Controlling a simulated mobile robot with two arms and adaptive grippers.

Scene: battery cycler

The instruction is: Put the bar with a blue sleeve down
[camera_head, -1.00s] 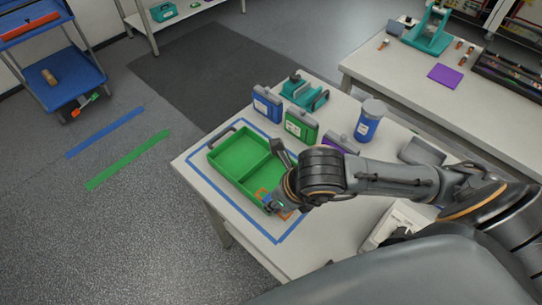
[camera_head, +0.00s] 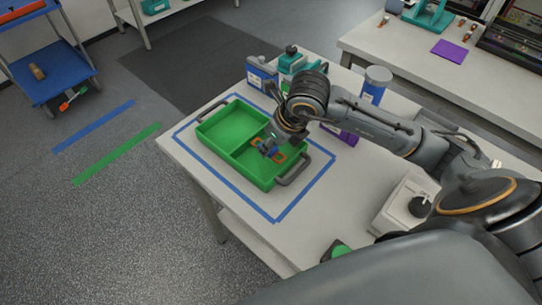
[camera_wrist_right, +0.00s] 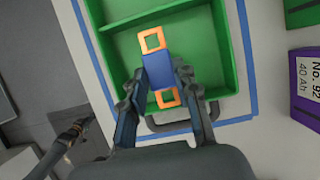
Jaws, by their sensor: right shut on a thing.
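The bar with a blue sleeve and orange square ends (camera_wrist_right: 158,70) is between the fingers of my right gripper (camera_wrist_right: 160,95), which is shut on the sleeve. In the head view my right gripper (camera_head: 272,142) points down into the right compartment of the green tray (camera_head: 238,168). The bar is over or in that compartment; I cannot tell whether it touches the floor. The tray also shows in the wrist view (camera_wrist_right: 205,45). A dark jointed shape, probably my left gripper (camera_wrist_right: 80,130), shows past the table edge; its jaws are unclear.
Blue tape (camera_head: 305,192) outlines the area around the tray on the white table. A white device with a black knob (camera_head: 405,205) is at right. The left compartment looks empty.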

